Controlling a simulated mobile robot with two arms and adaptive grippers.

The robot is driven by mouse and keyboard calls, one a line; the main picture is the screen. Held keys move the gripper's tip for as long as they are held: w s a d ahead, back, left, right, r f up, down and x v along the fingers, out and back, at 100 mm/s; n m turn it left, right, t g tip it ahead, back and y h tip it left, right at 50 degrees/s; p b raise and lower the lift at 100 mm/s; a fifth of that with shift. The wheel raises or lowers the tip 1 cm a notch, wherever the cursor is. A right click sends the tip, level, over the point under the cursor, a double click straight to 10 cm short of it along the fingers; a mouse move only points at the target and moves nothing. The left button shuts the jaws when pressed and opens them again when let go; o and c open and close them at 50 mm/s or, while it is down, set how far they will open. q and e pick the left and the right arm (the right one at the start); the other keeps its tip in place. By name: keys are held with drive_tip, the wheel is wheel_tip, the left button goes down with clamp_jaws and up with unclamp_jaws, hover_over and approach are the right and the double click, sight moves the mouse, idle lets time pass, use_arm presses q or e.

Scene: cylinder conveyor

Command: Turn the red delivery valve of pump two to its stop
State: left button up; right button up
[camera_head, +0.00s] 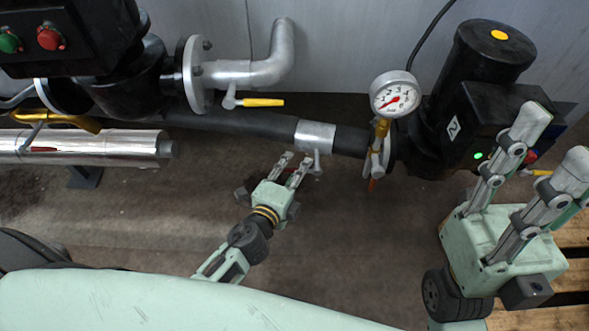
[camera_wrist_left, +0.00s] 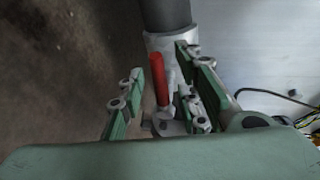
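Pump two (camera_head: 478,100) is black, with a sideways "2" label, at the right of the head view. A red lever (camera_wrist_left: 159,78) shows in the left wrist view beside a silver collar and black pipe. My right gripper (camera_head: 554,135) is open and empty in front of pump two.
A pressure gauge (camera_head: 395,94) stands above the pipe beside pump two. A black pipe (camera_head: 240,122) with a silver collar (camera_head: 315,134) runs leftward. A yellow-handled valve (camera_head: 262,102) and a shiny pipe (camera_head: 90,146) are at left. The floor (camera_head: 345,240) between my arms is clear.

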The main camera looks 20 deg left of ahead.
use_arm(q)
clamp_jaws()
idle(0.6)
